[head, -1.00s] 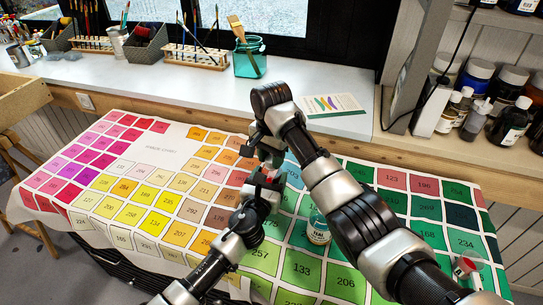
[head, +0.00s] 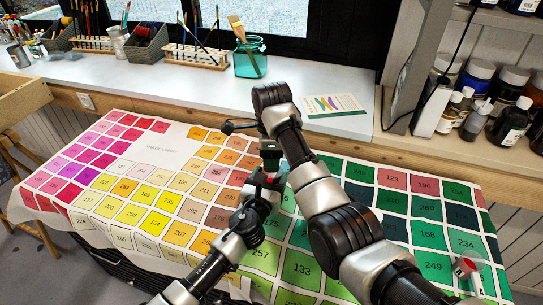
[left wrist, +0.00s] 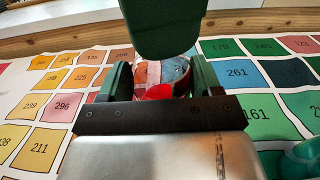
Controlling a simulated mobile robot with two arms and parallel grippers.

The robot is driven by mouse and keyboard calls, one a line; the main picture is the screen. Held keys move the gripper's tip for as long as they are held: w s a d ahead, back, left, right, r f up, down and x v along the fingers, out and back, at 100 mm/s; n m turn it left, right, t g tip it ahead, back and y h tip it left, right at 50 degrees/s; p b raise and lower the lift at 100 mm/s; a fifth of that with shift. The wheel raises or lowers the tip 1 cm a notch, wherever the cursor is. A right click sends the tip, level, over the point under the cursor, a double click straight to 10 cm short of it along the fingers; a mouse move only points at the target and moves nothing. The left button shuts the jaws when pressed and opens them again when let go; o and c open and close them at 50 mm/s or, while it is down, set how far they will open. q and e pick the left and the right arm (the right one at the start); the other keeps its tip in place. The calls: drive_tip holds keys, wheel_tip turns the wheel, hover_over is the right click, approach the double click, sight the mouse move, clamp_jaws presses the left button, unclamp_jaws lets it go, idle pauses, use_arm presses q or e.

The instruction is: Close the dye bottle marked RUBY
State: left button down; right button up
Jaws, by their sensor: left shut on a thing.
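My left gripper (head: 264,182) is shut on a small bottle with red on it, held over the middle of the colour chart. In the left wrist view the bottle (left wrist: 150,72) sits between the fingers, with a pale label and a red part (left wrist: 158,92) in front. I cannot read its name or see whether its mouth is covered. My right gripper (head: 270,150) is just above it; a dark green finger-like plate (left wrist: 162,28) hangs over the bottle in the left wrist view. Its opening is hidden.
A small bottle with red on it (head: 465,267) is at the chart's right edge. A teal rounded object (left wrist: 305,158) shows at the wrist view's right edge. The colour chart (head: 170,145) covers the table. Dark bottles (head: 512,125) fill shelves at right.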

drive_tip(key=shift+r, duration=0.1)
drive_tip(key=shift+r, duration=2.1)
drive_tip(key=shift+c, duration=0.2)
